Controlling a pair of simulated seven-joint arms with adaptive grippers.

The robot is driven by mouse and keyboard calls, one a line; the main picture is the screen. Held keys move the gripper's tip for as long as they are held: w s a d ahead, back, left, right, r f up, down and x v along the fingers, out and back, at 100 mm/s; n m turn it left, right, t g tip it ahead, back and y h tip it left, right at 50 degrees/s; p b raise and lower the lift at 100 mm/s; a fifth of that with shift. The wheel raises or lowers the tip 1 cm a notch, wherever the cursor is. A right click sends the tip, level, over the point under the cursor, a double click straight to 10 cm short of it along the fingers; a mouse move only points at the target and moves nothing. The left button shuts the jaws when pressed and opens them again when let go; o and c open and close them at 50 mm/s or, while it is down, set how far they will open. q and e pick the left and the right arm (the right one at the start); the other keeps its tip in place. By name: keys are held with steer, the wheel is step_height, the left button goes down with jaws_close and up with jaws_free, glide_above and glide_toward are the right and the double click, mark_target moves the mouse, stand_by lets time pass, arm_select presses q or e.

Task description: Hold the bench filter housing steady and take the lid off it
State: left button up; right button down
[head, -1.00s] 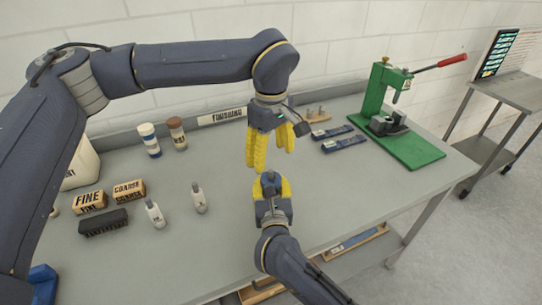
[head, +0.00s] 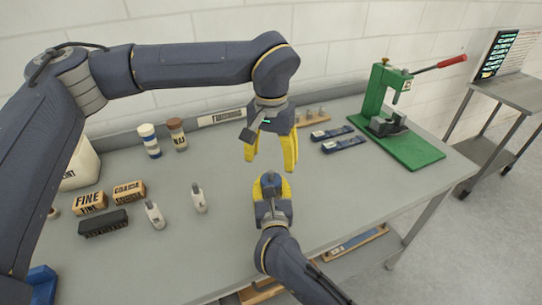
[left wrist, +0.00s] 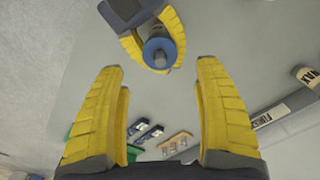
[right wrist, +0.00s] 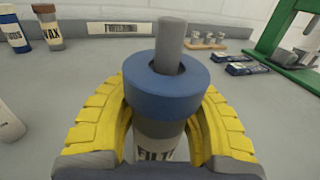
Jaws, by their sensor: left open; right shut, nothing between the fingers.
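The bench filter housing stands upright in the right wrist view, a pale cylinder (right wrist: 158,148) with partly hidden dark lettering. Its lid (right wrist: 165,95) is a thick blue disc with a grey post rising from the middle, seated on top. The lid also shows from above in the left wrist view (left wrist: 160,49). My right gripper (head: 272,188) is shut, its yellow fingers on either side of the housing below the lid; the lid hides the fingertips' contact. My left gripper (head: 271,160) is open and empty, pointing down above the lid, apart from it.
A green press (head: 395,110) with a red lever stands at the right. Two dark blue items (head: 338,139) and a wooden peg block (head: 312,119) lie behind. Bottles (head: 177,135), blocks (head: 90,202) and a brush (head: 103,222) stand left.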

mark_target(271, 180)
arm_select(q)
steer(key=shift+f, duration=3.9)
steer(key=shift+o, duration=0.2)
